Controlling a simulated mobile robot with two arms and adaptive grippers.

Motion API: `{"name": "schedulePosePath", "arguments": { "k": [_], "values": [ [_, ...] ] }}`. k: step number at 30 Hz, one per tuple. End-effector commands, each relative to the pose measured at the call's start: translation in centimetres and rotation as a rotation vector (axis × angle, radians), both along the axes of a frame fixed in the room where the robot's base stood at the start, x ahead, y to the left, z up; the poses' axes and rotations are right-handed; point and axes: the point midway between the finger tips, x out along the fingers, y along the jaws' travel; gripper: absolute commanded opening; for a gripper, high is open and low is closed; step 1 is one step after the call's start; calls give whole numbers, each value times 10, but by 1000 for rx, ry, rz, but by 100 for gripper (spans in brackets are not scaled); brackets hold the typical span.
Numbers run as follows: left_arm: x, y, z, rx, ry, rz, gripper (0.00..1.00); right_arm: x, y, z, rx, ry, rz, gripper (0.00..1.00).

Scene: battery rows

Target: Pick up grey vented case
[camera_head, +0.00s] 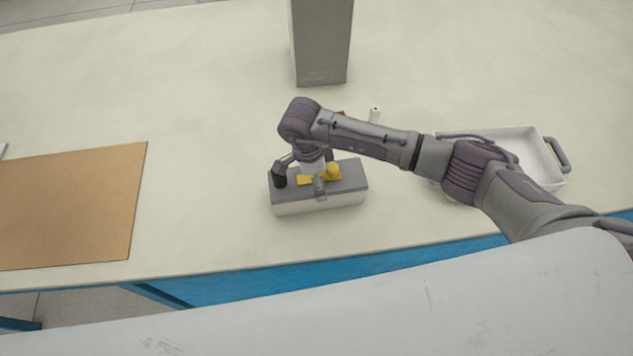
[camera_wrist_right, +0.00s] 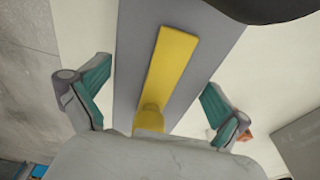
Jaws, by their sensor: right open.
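A box with a grey top and pale sides (camera_head: 345,193), the likely grey vented case, sits on the pale table below my right gripper (camera_head: 302,182). A yellow strip lies along its top, with a rounded yellow piece on it. I cannot make out vents. In the right wrist view the grey top (camera_wrist_right: 125,75) and yellow strip (camera_wrist_right: 168,65) lie between the spread, green-padded fingers of my right gripper (camera_wrist_right: 156,80). The gripper is open and holds nothing; contact with the box is unclear. My arm hides part of the box top. My left gripper is not in view.
A tall grey block (camera_head: 320,45) stands behind. A white tray (camera_head: 545,178) lies to the right, partly behind my arm. A small white cylinder (camera_head: 375,114) and an orange item (camera_head: 340,113) are behind the arm. A tan board (camera_head: 70,205) lies left; table between is clear.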

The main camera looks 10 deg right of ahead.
Motion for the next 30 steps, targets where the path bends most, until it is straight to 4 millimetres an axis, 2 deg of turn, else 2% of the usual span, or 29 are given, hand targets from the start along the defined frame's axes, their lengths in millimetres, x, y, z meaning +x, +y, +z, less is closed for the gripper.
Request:
{"name": "schedulePosePath", "arguments": {
  "k": [6, 17, 26, 30],
  "values": [
    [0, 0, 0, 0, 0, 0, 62, 0, 0, -1, 1, -1, 1, 100],
    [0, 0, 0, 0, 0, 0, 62, 0, 0, -1, 1, 0, 0, 40],
    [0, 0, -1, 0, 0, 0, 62, 1, 1, 1, 2, -2, 0, 39],
    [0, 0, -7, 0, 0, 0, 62, 1, 1, 10, 4, -3, 1, 39]
  ]
}}
